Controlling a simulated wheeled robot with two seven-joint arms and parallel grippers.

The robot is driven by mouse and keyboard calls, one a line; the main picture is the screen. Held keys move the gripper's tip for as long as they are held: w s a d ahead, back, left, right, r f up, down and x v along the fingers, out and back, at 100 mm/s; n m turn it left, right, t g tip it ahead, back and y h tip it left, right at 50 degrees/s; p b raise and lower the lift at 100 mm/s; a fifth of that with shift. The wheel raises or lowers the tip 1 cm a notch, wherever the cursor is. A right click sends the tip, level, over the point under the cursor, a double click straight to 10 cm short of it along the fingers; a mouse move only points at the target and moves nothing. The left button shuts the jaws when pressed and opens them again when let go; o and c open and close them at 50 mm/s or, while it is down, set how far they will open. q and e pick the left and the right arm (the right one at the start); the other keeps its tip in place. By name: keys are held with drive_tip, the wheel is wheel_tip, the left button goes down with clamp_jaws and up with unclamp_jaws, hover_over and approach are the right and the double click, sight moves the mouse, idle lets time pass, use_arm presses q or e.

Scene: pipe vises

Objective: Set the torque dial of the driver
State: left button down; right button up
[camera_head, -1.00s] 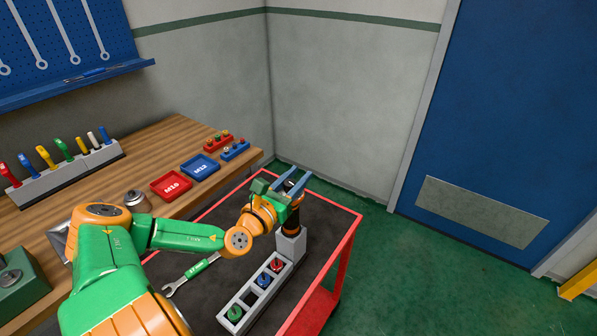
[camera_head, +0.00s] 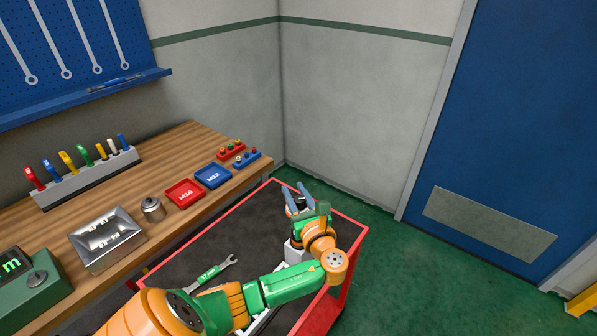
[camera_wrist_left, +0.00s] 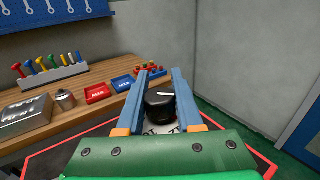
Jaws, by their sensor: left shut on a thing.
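The driver's torque dial (camera_wrist_left: 160,103) is a black round knob with a white pointer line, seen from above in the left wrist view. A pale face with dark marks shows partly under it. My left gripper (camera_head: 294,192) has its blue fingers on both sides of the dial and is shut on it. In the head view my gripper and wrist hide most of the driver. A bit of its grey holder (camera_head: 292,252) shows beside my wrist on the red-rimmed cart (camera_head: 225,235). My right gripper is in neither view.
A wrench with a green handle (camera_head: 210,273) lies on the cart's dark top. On the wooden bench stand a red tray (camera_head: 184,191), a blue tray (camera_head: 212,176), a metal box (camera_head: 107,239) and a green device with a lit display (camera_head: 25,275). A wall is behind the cart.

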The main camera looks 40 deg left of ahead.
use_arm(q)
drive_tip(key=n+g, duration=0.1)
drive_tip(key=n+g+y+b, duration=0.1)
drive_tip(key=g, duration=0.2)
drive_tip(key=shift+s+f+n+b, duration=0.2)
drive_tip(key=shift+s+n+b, duration=0.1)
drive_tip(key=shift+n, duration=0.1)
drive_tip(key=n+g+b, duration=0.2)
drive_tip(key=g+b, duration=0.1)
drive_tip(key=g, duration=0.1)
drive_tip(key=s+n+g+b, duration=0.1)
drive_tip(key=n+g+b, duration=0.2)
drive_tip(key=b, duration=0.1)
drive_tip(key=shift+s+f+g, duration=0.1)
drive_tip(key=shift+s+g, duration=0.1)
drive_tip(key=shift+g, duration=0.2)
drive_tip(key=shift+s+r+n+g+b, duration=0.15)
drive_tip(key=shift+r+n+g+b, duration=0.15)
drive_tip(key=shift+n+g+b, duration=0.5)
drive_tip(key=shift+g+b, duration=0.3)
drive_tip(key=c, duration=0.5)
unclamp_jaws()
drive_tip(key=shift+a, duration=0.1)
drive_tip(key=shift+c, duration=0.2)
